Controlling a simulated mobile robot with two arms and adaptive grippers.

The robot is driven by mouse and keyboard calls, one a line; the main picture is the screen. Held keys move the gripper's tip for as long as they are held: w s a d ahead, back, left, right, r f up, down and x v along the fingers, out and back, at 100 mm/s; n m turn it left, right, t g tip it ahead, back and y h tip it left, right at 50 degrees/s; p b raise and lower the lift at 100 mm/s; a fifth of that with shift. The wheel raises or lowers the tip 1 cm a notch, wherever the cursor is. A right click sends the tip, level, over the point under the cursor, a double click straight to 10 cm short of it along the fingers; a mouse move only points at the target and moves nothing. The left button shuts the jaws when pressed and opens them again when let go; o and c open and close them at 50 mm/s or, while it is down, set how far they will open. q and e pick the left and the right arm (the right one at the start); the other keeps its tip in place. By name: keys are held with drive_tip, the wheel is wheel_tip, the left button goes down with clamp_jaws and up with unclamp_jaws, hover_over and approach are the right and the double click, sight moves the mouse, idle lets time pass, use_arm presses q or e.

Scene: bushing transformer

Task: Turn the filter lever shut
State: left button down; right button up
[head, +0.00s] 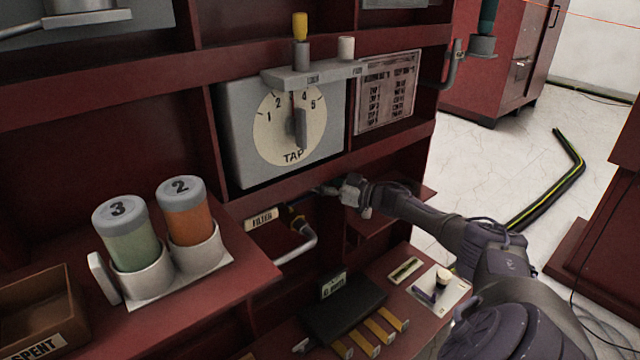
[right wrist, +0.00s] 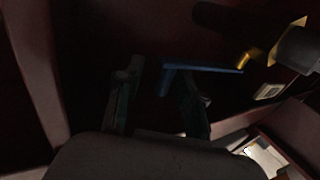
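The filter lever is a thin blue bar with a bent end (right wrist: 205,68) in the right wrist view. It runs right toward a yellow fitting (right wrist: 245,60) on a dark pipe. My right gripper (right wrist: 158,76) is open, its two fingers apart, with the lever's bent end close to the right finger. I cannot tell whether they touch. In the head view my right gripper (head: 326,189) is in the dark bay right of the filter label (head: 261,219) and the yellow-banded pipe (head: 291,214). The lever is barely visible there. My left gripper is not in view.
The tap dial box (head: 240,125) sits just above my right gripper. A shelf edge (head: 280,185) runs between them. A lower panel (head: 345,305) with yellow strips lies below. Jars 3 (head: 125,235) and 2 (head: 188,215) stand in a holder at left.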

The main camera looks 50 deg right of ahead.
drive_tip(key=v, duration=1.2)
idle(0.7)
